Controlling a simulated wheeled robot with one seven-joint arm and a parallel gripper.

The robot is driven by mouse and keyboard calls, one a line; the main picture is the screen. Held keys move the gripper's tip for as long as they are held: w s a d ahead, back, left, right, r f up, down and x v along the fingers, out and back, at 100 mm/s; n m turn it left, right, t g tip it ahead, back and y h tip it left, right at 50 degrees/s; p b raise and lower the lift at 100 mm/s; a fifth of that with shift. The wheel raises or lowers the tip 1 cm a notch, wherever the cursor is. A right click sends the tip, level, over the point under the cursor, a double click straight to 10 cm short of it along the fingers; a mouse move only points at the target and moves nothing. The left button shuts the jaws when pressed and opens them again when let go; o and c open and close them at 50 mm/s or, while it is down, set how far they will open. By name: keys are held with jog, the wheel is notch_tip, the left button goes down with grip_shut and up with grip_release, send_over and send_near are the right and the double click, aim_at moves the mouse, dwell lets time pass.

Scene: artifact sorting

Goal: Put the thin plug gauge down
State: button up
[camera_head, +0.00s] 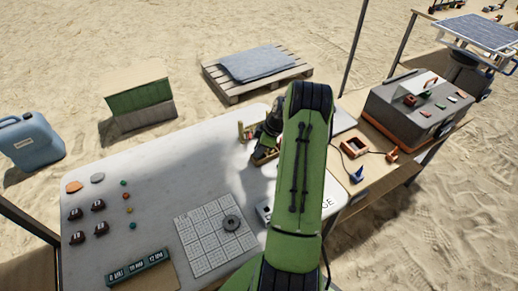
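My green arm crosses the middle of the table and hides much of its right half. The dark end of my arm, with my gripper (262,141), shows just left of the arm, low over a small wooden rack or tray (262,158). The fingertips are too small and covered to show whether they are open or shut. I cannot make out the thin plug gauge; it may be hidden at the gripper or behind the arm.
Several dark brown pieces (75,214) and small coloured beads stand at the table's left. A green label block (138,268) lies at the front edge. A white box (264,210) is partly behind my arm. The pale tabletop (165,175) is clear left of centre. A grey case (418,105) stands right.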

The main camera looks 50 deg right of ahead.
jog(key=o, duration=0.4)
jog(key=shift+d+r+p, duration=0.1)
jog(key=shift+r+p, duration=0.25)
jog(key=shift+r, duration=0.05)
jog(key=p+v, duration=0.2)
jog(key=v, duration=1)
jog(key=a+r+m+h, duration=0.1)
jog(key=a+r+m, duration=0.1)
jog(key=a+r, duration=0.8)
jog(key=a+r+m+h, duration=0.1)
jog(key=a+r, duration=0.5)
jog(key=a, duration=0.7)
jog(key=s+a+m, duration=0.1)
jog(key=s+a, duration=0.3)
jog(key=s, duration=0.1)
jog(key=s+a+r+m+t, duration=0.1)
jog(key=s+a, duration=0.3)
jog(key=s, duration=0.2)
jog(key=s+a+m+t, duration=0.1)
jog(key=s+a+m, duration=0.1)
jog(key=s+a, duration=0.2)
jog(key=shift+s+r+h, duration=0.15)
jog(key=shift+s+h, duration=0.15)
jog(key=shift+s, duration=0.4)
